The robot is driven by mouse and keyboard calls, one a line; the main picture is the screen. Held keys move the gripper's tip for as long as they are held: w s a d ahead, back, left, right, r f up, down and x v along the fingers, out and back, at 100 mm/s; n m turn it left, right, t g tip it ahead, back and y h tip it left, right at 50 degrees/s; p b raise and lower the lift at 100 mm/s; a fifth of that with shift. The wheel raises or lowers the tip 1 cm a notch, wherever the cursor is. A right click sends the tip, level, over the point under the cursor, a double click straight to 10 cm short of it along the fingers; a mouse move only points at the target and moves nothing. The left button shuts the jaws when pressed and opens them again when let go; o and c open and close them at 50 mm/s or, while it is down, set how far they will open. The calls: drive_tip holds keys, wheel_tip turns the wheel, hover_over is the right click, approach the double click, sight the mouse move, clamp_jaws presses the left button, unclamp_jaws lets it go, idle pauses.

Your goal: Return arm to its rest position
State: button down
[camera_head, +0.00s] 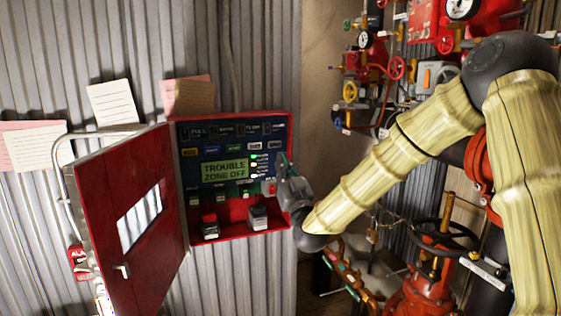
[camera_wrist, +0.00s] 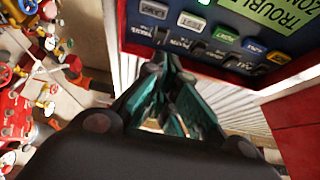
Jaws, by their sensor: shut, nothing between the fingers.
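My gripper (camera_head: 285,167) is at the right edge of the open red alarm panel (camera_head: 243,226) in the head view, close in front of its face. My arm, in a yellowish sleeve, reaches in from the right and bends down to the panel. I cannot tell whether the fingertips touch the panel. The panel's display (camera_head: 225,169) reads "TROUBLE ZONE OFF".
The panel's red door (camera_head: 130,215) stands open to the left. Paper notes (camera_head: 112,103) hang on the corrugated wall. Red pipes, gauges and valves crowd the right, with a dark handwheel (camera_head: 447,235) below my arm. Open space lies in front of the wall at lower centre.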

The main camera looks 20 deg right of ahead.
drive_tip(key=shift+s, duration=0.1)
idle(0.3)
drive_tip(key=s+a+f+g, duration=0.1)
drive_tip(key=f+g, duration=0.1)
drive_tip(key=f, duration=0.6)
drive_tip(key=s+a+f+g+y, duration=0.1)
drive_tip(key=a+f+g, duration=0.1)
drive_tip(key=f, duration=0.7)
drive_tip(key=s+a+f+g, duration=0.1)
drive_tip(key=f+g, duration=0.2)
drive_tip(key=f, duration=0.5)
drive_tip(key=s+a+f+g, duration=0.1)
drive_tip(key=s+f+g, duration=0.2)
drive_tip(key=s+f, duration=0.5)
drive_tip(key=s+a+f+g, duration=0.1)
drive_tip(key=s+f+g, duration=0.25)
drive_tip(key=f, duration=0.95)
drive_tip(key=s+d+f+g+h, duration=0.1)
drive_tip(key=s+f+g, duration=0.2)
drive_tip(key=s+f, duration=0.55)
drive_tip(key=s+f+g, duration=0.2)
drive_tip(key=s+f, duration=0.4)
drive_tip(key=s, duration=0.5)
drive_tip(key=s+d+f+g, duration=0.1)
drive_tip(key=s+f+g, duration=0.1)
drive_tip(key=s, duration=0.8)
drive_tip(key=s+d+f+m+g+h, duration=0.1)
drive_tip(key=s+f+g, duration=0.2)
drive_tip(key=s, duration=0.7)
drive_tip(key=shift+g, duration=0.35)
